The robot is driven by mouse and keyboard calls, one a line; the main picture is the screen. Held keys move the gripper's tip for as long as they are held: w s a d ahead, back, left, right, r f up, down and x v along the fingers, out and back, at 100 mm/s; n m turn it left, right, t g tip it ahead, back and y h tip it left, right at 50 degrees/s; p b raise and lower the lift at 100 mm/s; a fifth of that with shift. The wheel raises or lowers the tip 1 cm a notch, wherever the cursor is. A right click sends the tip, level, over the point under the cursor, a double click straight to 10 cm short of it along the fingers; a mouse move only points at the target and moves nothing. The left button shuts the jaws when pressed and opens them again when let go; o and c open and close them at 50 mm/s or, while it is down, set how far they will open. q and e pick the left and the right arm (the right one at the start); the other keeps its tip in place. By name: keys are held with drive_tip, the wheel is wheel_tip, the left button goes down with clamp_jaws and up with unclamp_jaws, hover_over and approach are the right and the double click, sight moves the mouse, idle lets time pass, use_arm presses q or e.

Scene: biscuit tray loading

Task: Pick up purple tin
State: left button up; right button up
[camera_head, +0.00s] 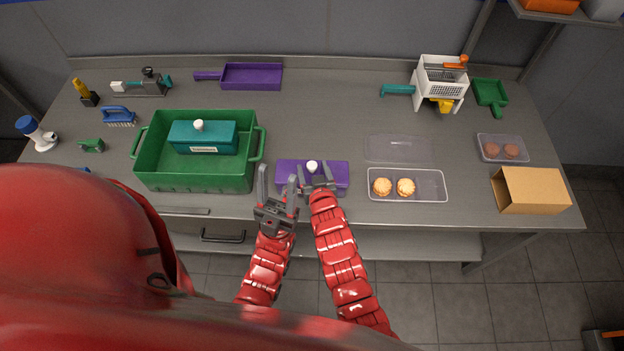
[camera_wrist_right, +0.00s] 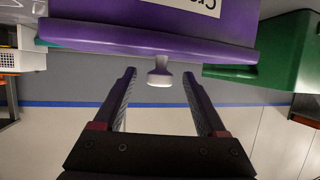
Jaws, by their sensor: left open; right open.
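The purple tin (camera_head: 339,175) sits at the front of the table, just right of the green crate, with a white knob (camera_head: 312,166) on its lid. My right gripper (camera_head: 314,180) is open at the tin's knob. In the right wrist view the purple tin (camera_wrist_right: 150,35) fills the top and the knob (camera_wrist_right: 160,74) shows between the open fingers (camera_wrist_right: 158,90), apart from both. My left gripper (camera_head: 277,180) is open and empty, at the table's front edge left of the tin, its fingers pointing up.
The green crate (camera_head: 195,180) holds a teal tin (camera_head: 225,140) on the left. A clear tray (camera_head: 425,192) with two biscuits lies right of the purple tin. A cardboard box (camera_head: 535,190) stands at the right. The table's middle, behind the purple tin, is clear.

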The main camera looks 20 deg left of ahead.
clamp_jaws()
idle(1.4)
